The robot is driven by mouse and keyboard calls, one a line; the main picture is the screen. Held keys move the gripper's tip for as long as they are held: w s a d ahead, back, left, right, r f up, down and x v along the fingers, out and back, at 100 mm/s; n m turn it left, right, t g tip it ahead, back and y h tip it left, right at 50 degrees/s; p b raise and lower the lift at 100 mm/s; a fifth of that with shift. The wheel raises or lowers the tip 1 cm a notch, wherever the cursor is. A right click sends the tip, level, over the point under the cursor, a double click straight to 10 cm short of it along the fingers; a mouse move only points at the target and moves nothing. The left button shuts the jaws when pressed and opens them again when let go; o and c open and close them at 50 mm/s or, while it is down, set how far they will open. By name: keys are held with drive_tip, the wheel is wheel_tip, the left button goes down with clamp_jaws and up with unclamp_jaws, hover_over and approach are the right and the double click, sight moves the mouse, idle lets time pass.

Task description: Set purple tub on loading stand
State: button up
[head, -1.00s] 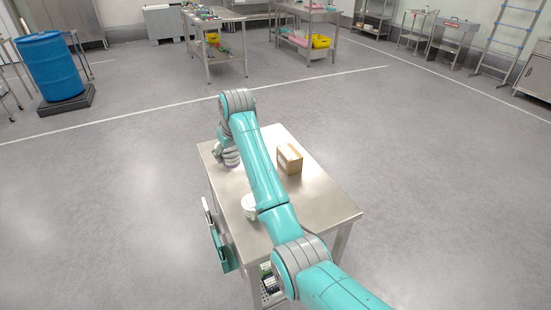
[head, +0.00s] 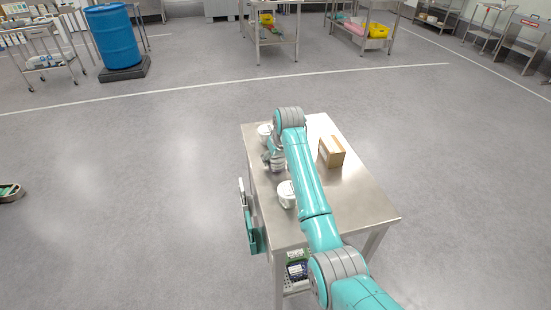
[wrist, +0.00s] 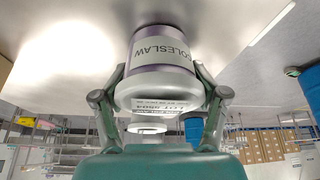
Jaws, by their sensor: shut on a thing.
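In the wrist view a purple tub (wrist: 165,50) with a white lid and a COLESLAW label fills the top middle. My gripper (wrist: 160,88) is shut on it, one finger on each side near the lid. In the head view my gripper (head: 274,158) is over the left side of a steel table (head: 350,203), and the arm hides most of the held tub. I cannot tell whether the tub's base touches the steel top. No separate loading stand can be made out.
White-lidded tubs stand near the table's left edge, one beyond my gripper (head: 265,130) and one nearer (head: 286,198). A cardboard box (head: 332,151) stands right of my arm. The table's front right is clear.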

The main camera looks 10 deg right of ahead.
drive_tip(key=o, duration=1.7)
drive_tip(key=shift+f, duration=0.1)
drive_tip(key=v, duration=1.2)
